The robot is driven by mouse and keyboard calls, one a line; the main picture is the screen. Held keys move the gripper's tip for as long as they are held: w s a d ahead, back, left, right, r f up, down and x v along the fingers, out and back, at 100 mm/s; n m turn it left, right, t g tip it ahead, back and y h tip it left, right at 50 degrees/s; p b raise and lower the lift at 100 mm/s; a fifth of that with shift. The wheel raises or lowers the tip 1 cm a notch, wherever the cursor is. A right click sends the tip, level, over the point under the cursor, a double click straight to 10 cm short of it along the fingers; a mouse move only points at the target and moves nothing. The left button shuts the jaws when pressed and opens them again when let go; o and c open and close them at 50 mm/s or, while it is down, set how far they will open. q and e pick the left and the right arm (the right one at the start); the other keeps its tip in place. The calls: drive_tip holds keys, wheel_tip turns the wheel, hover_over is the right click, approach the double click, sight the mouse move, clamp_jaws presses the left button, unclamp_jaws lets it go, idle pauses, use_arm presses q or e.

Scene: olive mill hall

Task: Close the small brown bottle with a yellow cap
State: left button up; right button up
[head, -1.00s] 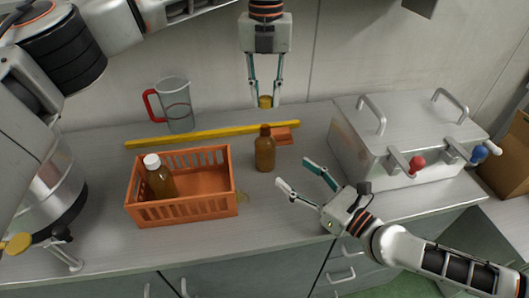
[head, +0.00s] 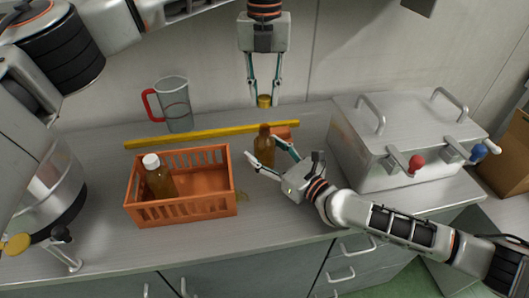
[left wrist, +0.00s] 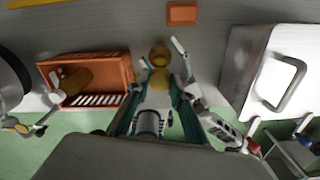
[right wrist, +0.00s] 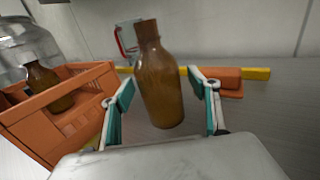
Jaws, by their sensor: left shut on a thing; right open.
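The small brown bottle (head: 264,136) stands upright and uncapped on the counter; its open neck shows in the right wrist view (right wrist: 160,90). My left gripper (head: 264,97) is shut on the yellow cap (head: 264,101) and holds it in the air above and behind the bottle; the cap also shows in the left wrist view (left wrist: 160,78). My right gripper (head: 263,151) is open at the bottle, with one finger on each side of it. In the right wrist view the bottle is between the fingers, and I see a gap on each side.
An orange crate (head: 185,211) holding a white-capped brown bottle (head: 160,181) stands to the left. Behind are a red-handled jug (head: 176,108), a yellow strip (head: 200,135) and an orange block (head: 281,132). A metal box (head: 395,130) with levers stands to the right.

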sight(265, 126)
drive_tip(key=c, duration=1.7)
use_arm(q)
drive_tip(key=shift+f, duration=2.5)
drive_tip(key=shift+f, duration=0.85)
drive_tip(key=shift+f, duration=0.6)
use_arm(e)
clamp_jaws()
